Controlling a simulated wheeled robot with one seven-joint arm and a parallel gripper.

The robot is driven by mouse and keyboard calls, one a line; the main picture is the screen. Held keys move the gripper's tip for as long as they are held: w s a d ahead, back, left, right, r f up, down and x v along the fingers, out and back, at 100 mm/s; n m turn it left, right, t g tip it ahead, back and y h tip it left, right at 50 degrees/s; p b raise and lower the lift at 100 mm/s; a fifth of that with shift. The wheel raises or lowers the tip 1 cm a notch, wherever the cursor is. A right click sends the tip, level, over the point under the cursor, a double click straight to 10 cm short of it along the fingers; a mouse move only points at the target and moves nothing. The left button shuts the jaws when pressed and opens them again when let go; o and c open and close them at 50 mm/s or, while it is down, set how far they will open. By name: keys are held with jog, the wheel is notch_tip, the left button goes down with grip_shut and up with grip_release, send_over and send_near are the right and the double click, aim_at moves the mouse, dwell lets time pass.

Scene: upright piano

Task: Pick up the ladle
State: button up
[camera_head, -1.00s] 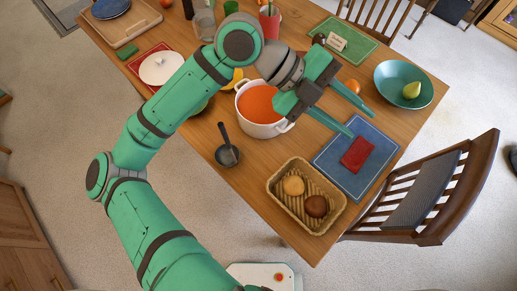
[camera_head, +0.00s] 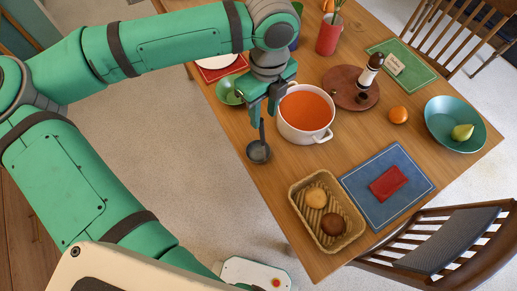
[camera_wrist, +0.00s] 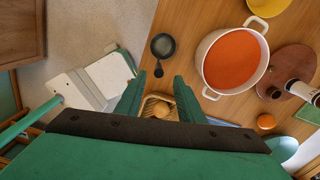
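The ladle (camera_head: 259,153) is dark grey with a round bowl and a thin handle. It is on the wooden table, close to its left edge and beside the white pot (camera_head: 303,135) of orange soup. My gripper (camera_head: 264,114) points down above the handle, its two fingers apart and nothing held. In the wrist view, the ladle's bowl (camera_wrist: 163,45) lies beyond my fingers, and its short-looking handle runs toward the gap between my fingertips (camera_wrist: 159,88). I cannot tell the exact height between fingers and handle.
The pot (camera_wrist: 232,62) stands close to the right of my fingers. A basket with two buns (camera_head: 327,212) is in front, near a blue placemat (camera_head: 410,165) with a red cloth. A green bowl (camera_head: 229,91) is behind left.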

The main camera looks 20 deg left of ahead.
aim_at(261, 130)
jog(key=shift+s+a+f, duration=0.1)
jog(key=shift+f, duration=2)
jog(key=shift+s+a+f, duration=0.1)
jog(key=shift+f, duration=1.95)
grip_shut()
